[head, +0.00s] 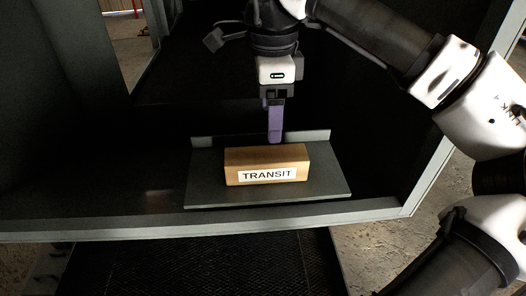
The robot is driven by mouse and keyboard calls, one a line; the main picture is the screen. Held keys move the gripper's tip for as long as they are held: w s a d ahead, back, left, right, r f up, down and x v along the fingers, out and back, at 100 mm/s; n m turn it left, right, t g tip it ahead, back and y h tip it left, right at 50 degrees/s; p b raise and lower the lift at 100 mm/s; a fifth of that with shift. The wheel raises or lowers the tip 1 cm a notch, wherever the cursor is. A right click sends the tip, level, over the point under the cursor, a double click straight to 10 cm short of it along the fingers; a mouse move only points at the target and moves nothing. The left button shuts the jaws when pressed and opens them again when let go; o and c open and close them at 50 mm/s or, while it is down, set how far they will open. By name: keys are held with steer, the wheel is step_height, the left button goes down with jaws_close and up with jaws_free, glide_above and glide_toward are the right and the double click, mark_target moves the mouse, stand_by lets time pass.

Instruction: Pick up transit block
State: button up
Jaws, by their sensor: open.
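The transit block (266,157) is a wooden block with a white label reading "TRANSIT" on its front face. It lies on a dark grey plate (208,187) with a raised back edge, inside the enclosure. My gripper (275,138) points straight down, its purple finger tips just above and behind the block, a little right of the block's middle. The fingers line up in this view, so the gap between them is hidden. Nothing shows held in them, and I cannot tell whether they touch the block.
The enclosure (120,226) has a pale front lip and dark walls on the left and right. My arm reaches in from the upper right. The enclosure floor left of the plate is clear. A dark textured surface (200,268) lies below the front lip.

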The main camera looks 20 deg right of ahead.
mark_target(271, 154)
step_height(271, 154, down, 6)
steer(key=shift+s+r+b, duration=0.1)
steer(key=shift+r+b, duration=0.05)
steer(key=shift+b, duration=0.6)
steer(key=shift+f+b, duration=1.85)
steer(key=shift+f, duration=1.25)
steer(key=shift+r, duration=0.1)
steer(key=c, duration=1.2)
